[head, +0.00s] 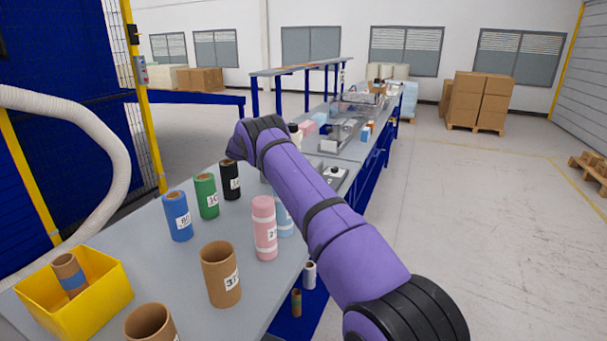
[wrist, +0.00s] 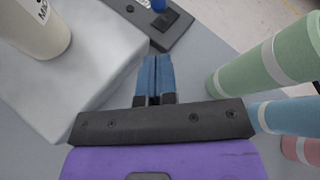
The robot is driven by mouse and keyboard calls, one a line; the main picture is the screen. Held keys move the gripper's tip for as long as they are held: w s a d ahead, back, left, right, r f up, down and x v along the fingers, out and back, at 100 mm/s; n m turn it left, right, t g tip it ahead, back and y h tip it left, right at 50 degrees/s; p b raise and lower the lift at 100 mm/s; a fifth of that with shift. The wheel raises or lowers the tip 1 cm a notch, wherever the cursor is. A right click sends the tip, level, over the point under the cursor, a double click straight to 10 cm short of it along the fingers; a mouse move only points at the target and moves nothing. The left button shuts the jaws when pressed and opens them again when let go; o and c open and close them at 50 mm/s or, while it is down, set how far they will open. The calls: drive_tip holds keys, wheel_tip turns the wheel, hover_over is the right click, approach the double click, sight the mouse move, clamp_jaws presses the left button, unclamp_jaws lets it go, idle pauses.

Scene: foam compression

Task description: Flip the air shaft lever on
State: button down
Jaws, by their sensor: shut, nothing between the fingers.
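My gripper (wrist: 155,60) shows in the wrist view with its two blue fingers pressed together and nothing between them. Ahead of the fingertips, at the top edge, lies a dark grey base plate (wrist: 173,30) with a blue upright part (wrist: 158,5), cut off by the frame. This may be the air shaft lever; its position cannot be told. The fingertips look apart from it. In the head view my purple arm reaches over the bench and hides the gripper. A grey plate with a dark knob (head: 333,172) shows just right of the arm; I cannot tell if it is the same fixture.
A pale block (wrist: 95,75) with a white labelled container (wrist: 35,25) stands left of the gripper. Green (wrist: 270,55), light blue (wrist: 285,115) and pink rolls are close on the right. More rolls and a yellow bin (head: 75,300) stand on the grey bench (head: 150,265).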

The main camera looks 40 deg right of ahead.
drive_tip(key=shift+d, duration=0.1)
drive_tip(key=x, duration=0.9)
drive_tip(key=shift+s+d+f, duration=0.2)
drive_tip(key=shift+s+d, duration=0.05)
drive_tip(key=shift+s, duration=0.05)
drive_tip(key=shift+r, duration=0.1)
drive_tip(key=shift+s+d+r, duration=0.1)
drive_tip(key=shift+s+r, duration=0.05)
drive_tip(key=shift+s, duration=0.05)
